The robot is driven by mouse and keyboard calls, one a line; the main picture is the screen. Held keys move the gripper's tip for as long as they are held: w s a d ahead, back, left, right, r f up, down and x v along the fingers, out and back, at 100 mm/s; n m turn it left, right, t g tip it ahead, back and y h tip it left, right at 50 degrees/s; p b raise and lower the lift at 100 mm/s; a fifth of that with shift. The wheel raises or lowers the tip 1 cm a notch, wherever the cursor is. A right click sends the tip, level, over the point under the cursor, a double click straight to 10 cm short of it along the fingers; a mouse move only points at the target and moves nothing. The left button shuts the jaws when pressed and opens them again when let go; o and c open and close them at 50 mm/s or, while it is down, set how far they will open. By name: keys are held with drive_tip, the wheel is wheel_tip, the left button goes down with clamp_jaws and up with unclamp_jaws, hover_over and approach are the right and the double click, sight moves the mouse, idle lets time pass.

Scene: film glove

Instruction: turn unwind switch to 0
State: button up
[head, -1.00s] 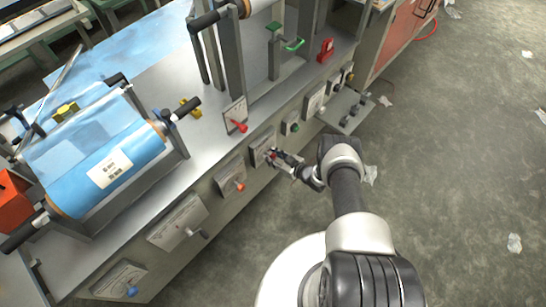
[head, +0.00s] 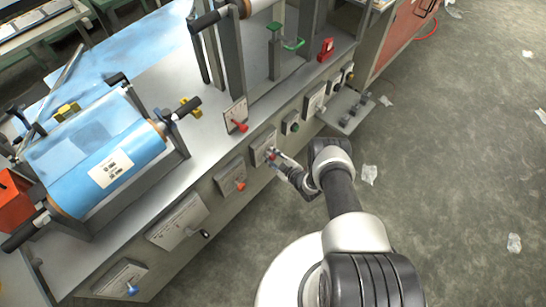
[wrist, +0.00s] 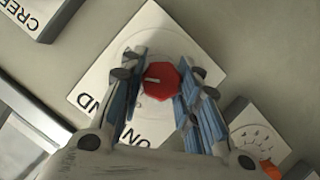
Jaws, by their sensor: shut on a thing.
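The unwind switch is a red faceted knob (wrist: 161,83) with a short pale pointer mark, which points to the left in the wrist view. It sits on a white square plate (wrist: 85,92) with partly hidden lettering that shows "UN" and "ND". My gripper (wrist: 158,76) has its blue-padded fingers on both sides of the knob and is shut on it. In the head view my gripper (head: 280,160) reaches the front panel from the right. The 0 mark and most of the dial are hidden by the fingers.
A plate marked "CREEP" (wrist: 22,14) lies at the upper left of the wrist view. An orange-red knob (wrist: 270,168) sits at the lower right. In the head view, a small shelf (head: 345,112) juts from the panel. The floor on the right is mostly open.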

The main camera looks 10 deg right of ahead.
idle(0.3)
drive_tip(key=o, duration=1.1)
drive_tip(key=v, duration=1.2)
drive_tip(key=shift+d+r, duration=0.1)
